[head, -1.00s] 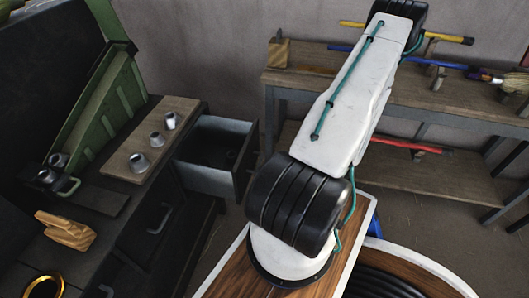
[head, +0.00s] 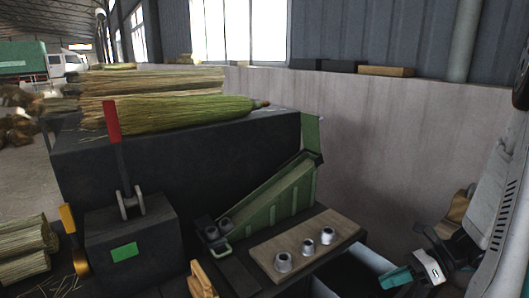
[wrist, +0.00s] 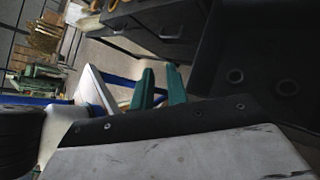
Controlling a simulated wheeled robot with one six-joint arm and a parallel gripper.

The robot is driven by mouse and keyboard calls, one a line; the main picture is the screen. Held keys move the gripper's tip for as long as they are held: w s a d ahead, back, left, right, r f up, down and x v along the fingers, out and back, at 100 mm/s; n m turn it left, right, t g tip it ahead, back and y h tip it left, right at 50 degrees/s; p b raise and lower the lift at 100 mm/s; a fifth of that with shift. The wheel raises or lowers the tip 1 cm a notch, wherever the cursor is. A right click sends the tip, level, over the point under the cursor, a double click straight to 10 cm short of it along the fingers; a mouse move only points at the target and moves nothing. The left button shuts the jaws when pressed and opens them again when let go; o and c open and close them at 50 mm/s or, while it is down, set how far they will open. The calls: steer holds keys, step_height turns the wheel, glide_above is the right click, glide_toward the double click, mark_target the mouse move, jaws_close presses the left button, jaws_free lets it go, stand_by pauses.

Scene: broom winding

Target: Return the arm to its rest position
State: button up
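My arm (head: 500,215) comes down the right edge of the head view. My gripper (head: 396,278) is at its lower end, with teal fingers, near the open drawer (head: 337,277) at the bottom right. In the wrist view, the two teal fingers of my gripper (wrist: 160,85) stand slightly apart with nothing between them. One of my pale arm links fills the bottom of that view.
A bench board (head: 300,245) holds several metal cups, beside a green chute (head: 265,205). A dark box with a red lever (head: 112,125) stands left. A straw broom (head: 175,114) lies on a dark block. A pale wall (head: 385,120) stands behind.

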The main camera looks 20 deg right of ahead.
steer(key=s+a+r+n+g+h, duration=0.1)
steer(key=s+a+r+n+h, duration=0.3)
steer(key=a+r+n, duration=0.4)
steer(key=s+a+r+n+g+h, duration=0.2)
steer(key=s+a+r+n+h, duration=0.3)
steer(key=n, duration=1.5)
steer(key=a+r+h, duration=0.2)
steer(key=a+r, duration=0.2)
steer(key=r, duration=0.2)
steer(key=shift+a+r+n, duration=0.25)
steer(key=shift+n, duration=0.05)
steer(key=shift+s, duration=0.1)
